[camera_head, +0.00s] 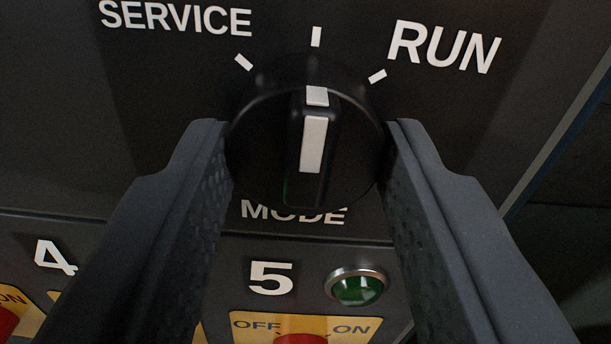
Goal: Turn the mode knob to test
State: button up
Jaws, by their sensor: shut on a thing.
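The mode knob (313,145) is a round black knob with a raised grip bar and a white pointer line, in the upper middle of the head camera view. Its pointer stands straight up at the middle white tick (316,37). The SERVICE label (176,18) is at upper left and the RUN label (444,46) at upper right. The label above the middle tick is out of view. My gripper (308,150) has one finger on each side of the knob and is shut on its rim. The fingers partly cover the panel beside it.
Below the MODE label (293,212) are a green lamp (358,286) beside the number 5 and a red switch (300,339) on a yellow OFF/ON plate. Another red switch (6,322) shows at lower left, near the number 4. The panel's edge runs along the right.

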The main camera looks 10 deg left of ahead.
jog(key=o, duration=1)
jog(key=shift+f, duration=0.1)
jog(key=b+v, duration=0.1)
jog(key=v, duration=1.2)
jog(key=shift+s+d+b, duration=0.1)
jog(key=shift+s+b, duration=0.2)
jog(key=shift+s, duration=0.1)
jog(key=s+d+r+m+h+b, duration=0.1)
jog(key=s+d+r, duration=0.35)
jog(key=r, duration=0.25)
jog(key=s+d+r+m+g+h+b, duration=0.1)
jog(key=s+d+r+h, duration=0.15)
jog(key=d+r, duration=0.4)
jog(key=s+d+r+m+h, duration=0.15)
jog(key=s+d+r, duration=0.25)
jog(key=r, duration=0.4)
jog(key=shift+m+g, duration=0.45)
jog(key=shift+g, duration=0.05)
jog(key=s+d+r, duration=0.1)
jog(key=s, duration=0.2)
jog(key=s+d+r, duration=0.2)
jog(key=s, duration=0.2)
jog(key=s+d+r+b, duration=0.1)
jog(key=s+d+r, duration=0.1)
jog(key=s, duration=0.2)
jog(key=shift+r, duration=0.25)
